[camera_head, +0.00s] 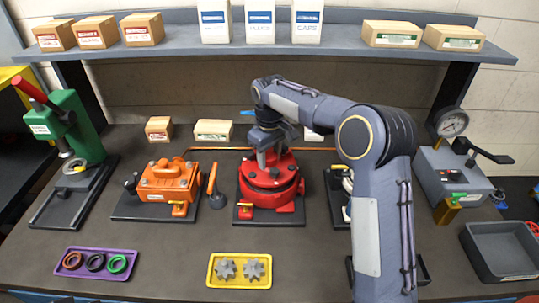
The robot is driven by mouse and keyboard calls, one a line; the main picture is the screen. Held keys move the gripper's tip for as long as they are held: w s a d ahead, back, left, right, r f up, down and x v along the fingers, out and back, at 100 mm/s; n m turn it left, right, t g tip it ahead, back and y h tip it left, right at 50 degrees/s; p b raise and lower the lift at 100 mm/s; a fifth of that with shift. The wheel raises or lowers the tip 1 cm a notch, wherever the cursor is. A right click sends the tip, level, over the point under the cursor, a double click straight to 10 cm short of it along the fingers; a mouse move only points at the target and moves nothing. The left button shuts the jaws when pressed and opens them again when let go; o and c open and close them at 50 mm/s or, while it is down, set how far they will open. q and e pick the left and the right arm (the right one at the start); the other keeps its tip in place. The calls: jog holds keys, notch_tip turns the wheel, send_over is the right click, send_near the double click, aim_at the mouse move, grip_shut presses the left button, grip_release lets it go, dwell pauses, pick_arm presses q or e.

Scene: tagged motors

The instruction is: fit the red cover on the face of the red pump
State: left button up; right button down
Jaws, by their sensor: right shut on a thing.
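The red pump (262,195) stands on a dark base plate at the middle of the bench, with a yellow tag at its front. My right gripper (270,160) reaches down over the top of the pump, fingers pointing down. It is shut on a red piece, apparently the red cover (265,177), at the pump's upper face. The gripper and the small size hide whether the cover is seated flat or just above the face. My left gripper is not in view.
An orange motor (168,182) stands left of the pump. A yellow tray (239,284) with gears and a purple tray (97,272) with rings lie in front. A grey bin (500,262) is at the right. My right arm hides another unit beside the pump.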

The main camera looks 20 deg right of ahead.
jog(key=shift+f+b, duration=0.65)
jog(key=shift+f, duration=0.6)
jog(key=c, duration=0.8)
grip_release()
jog(key=shift+c, duration=0.2)
jog(key=shift+o, duration=0.8)
jog(key=shift+s+f, duration=0.1)
jog(key=shift+f, duration=0.05)
notch_tip(320, 180, up, 6)
jog(key=p, duration=0.5)
jog(key=shift+p, duration=0.4)
